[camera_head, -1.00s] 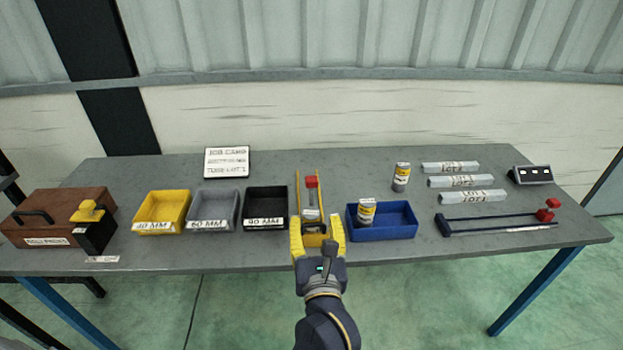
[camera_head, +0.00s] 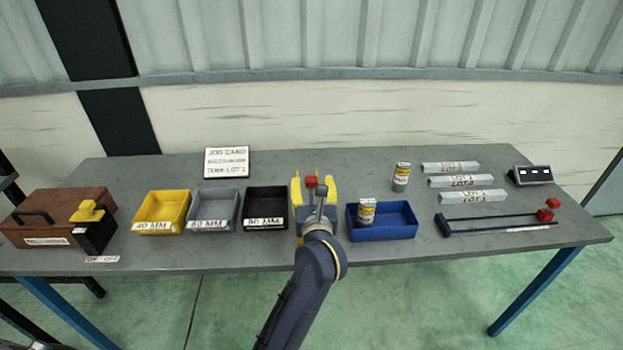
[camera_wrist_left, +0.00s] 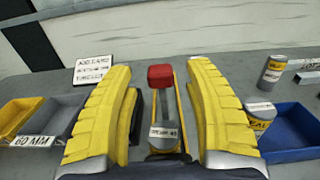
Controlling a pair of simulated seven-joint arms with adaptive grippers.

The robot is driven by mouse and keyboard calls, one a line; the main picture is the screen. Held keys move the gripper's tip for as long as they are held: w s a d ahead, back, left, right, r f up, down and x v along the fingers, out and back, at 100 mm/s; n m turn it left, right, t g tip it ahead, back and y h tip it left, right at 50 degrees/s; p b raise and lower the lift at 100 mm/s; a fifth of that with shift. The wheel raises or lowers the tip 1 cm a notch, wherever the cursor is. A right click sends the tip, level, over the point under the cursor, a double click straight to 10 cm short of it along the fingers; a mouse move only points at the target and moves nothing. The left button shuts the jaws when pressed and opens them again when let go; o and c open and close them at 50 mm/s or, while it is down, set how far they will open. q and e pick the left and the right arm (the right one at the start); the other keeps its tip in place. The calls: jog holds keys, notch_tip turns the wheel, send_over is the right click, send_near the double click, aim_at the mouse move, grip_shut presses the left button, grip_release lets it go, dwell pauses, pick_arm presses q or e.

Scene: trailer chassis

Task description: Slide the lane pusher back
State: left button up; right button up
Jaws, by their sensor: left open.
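The lane pusher shows a red block (camera_head: 311,181) at the far end of a narrow lane with yellow side rails. In the left wrist view the red block (camera_wrist_left: 160,75) stands between and a little beyond my fingertips. A grey piece with a label (camera_wrist_left: 164,134) lies in the lane nearer to me. My left gripper (camera_head: 314,183) is open, with one yellow finger on each side of the lane. I cannot tell whether the fingers touch the block. The gripper and arm hide most of the lane in the head view. My right gripper is not in view.
A black bin (camera_head: 266,193) stands close left of the lane. A blue bin (camera_head: 398,231) with a can (camera_head: 366,212) stands close right. Another can (camera_head: 401,177) is behind it. A second red-topped slide with dark rails (camera_head: 500,217) lies at the right.

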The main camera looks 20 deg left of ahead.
pick_arm(q)
jog(key=shift+x, duration=1.75)
jog(key=shift+o, duration=0.2)
grip_shut()
